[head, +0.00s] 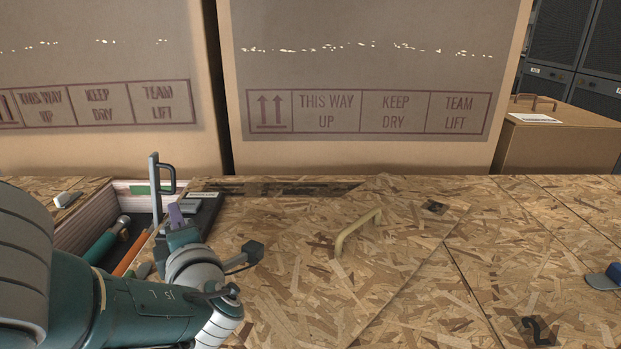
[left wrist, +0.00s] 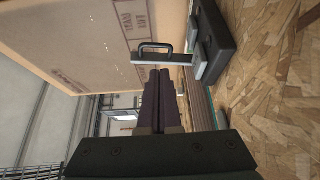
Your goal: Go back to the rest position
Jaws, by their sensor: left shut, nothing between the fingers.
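My left arm comes in from the left in the head view. My left gripper (head: 175,212) is low over the board worktop, beside the tool box. In the left wrist view the two dark purple fingers of my left gripper (left wrist: 159,78) lie together, shut and empty. Beyond their tips is a grey bar with a dark handle (left wrist: 160,57). The grey bar also shows upright in the head view (head: 155,185), close behind the gripper. I cannot tell whether the fingers touch it. My right gripper is not in view.
An open tool box (head: 88,232) stands at the left. A dark block (head: 204,206) is beside my gripper. A beige handle (head: 357,232) is on the worktop (head: 400,290). Large cartons (head: 370,60) stand behind. A blue-grey object (head: 604,278) is at the right edge.

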